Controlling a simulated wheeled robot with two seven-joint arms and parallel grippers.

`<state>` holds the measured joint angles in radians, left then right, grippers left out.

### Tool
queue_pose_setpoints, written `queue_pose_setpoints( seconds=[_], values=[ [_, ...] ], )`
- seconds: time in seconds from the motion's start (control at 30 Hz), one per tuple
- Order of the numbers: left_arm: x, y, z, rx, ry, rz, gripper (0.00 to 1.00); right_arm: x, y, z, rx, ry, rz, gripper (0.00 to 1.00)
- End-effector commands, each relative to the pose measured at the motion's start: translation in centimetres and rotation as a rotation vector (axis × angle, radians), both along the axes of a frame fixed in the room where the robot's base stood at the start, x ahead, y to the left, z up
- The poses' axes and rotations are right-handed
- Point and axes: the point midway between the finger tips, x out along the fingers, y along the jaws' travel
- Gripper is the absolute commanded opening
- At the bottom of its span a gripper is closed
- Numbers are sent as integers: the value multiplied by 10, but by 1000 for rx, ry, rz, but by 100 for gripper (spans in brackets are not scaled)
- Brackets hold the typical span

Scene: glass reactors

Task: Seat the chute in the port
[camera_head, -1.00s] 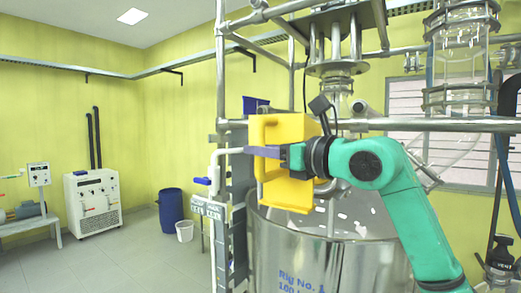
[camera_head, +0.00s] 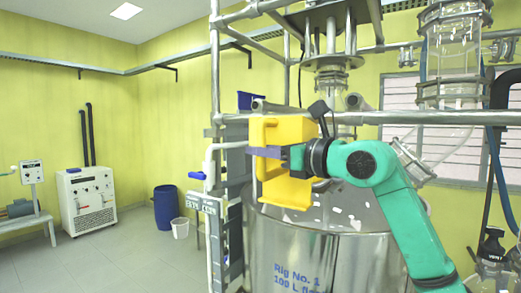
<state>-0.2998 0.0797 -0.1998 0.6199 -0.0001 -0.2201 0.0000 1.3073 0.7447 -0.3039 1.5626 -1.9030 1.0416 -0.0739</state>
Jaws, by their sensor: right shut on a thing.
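The yellow chute (camera_head: 287,194) is held in front of the steel frame, above the front left of the large steel vessel (camera_head: 310,250). My right gripper (camera_head: 268,152) reaches in from the right on a green arm and is shut on the chute. The chute stands roughly upright, and the gripper and wrist cover part of its middle. The vessel's top, behind and below the chute, is partly hidden by the chute and my arm. I cannot make out the port clearly. My left gripper does not show.
Steel pipes (camera_head: 430,118) cross in front of and above the vessel. A glass column (camera_head: 455,50) stands at upper right. A blue drum (camera_head: 166,207), a white bucket (camera_head: 180,228) and a white cabinet unit (camera_head: 87,200) stand on the open floor at left.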

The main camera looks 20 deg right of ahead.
Motion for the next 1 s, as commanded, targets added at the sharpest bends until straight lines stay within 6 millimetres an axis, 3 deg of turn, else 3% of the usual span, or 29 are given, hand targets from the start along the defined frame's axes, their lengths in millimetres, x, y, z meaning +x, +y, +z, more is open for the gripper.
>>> queue_pose_setpoints(
  seconds=[1.0],
  values=[
    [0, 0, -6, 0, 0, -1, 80, 11, -14, -13, 1, -5, -2, 0]
  ],
)
